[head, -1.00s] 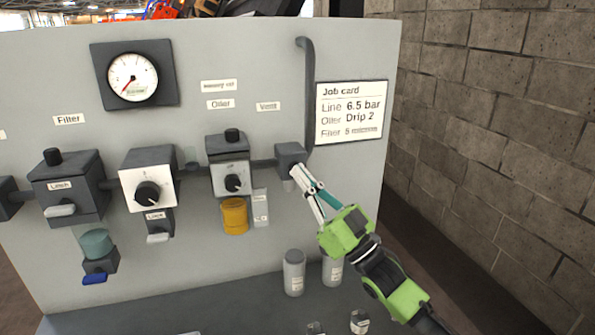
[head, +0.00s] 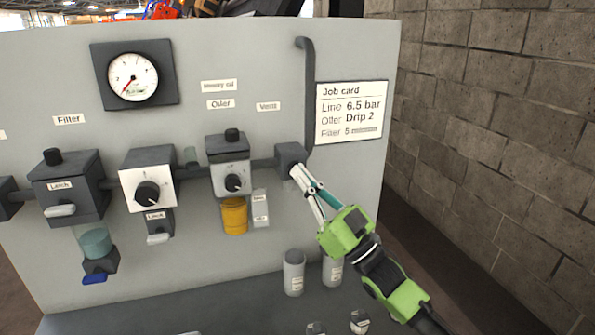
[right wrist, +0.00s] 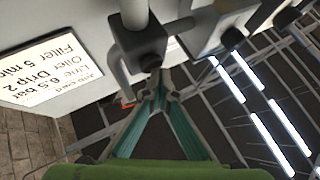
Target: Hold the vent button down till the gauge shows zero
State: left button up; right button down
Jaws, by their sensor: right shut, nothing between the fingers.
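The vent block (head: 290,158) is a dark cube on the panel below the Vent label (head: 268,106), at the end of the pipe run. My right gripper (head: 298,172) is shut and empty, with its fingertips at the block's lower right side. In the right wrist view the fingertips (right wrist: 159,95) are close to the underside of the vent block (right wrist: 140,50), where a small round part (right wrist: 150,62) shows. I cannot tell whether they touch it. My left gripper is out of view.
The oiler (head: 229,165) with its amber bowl (head: 234,216) stands left of the vent block. A vertical pipe (head: 308,95) rises above the block, beside the job card (head: 351,112). Two grey cylinders (head: 293,273) stand below. A block wall (head: 500,130) is at right.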

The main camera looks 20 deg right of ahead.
dwell(0.3)
jog(key=shift+s+p, duration=0.4)
jog(key=shift+s, duration=0.55)
jog(key=s+p, duration=0.2)
jog(key=s, duration=0.3)
jog(key=shift+d, duration=0.1)
jog(key=shift+f, duration=0.1)
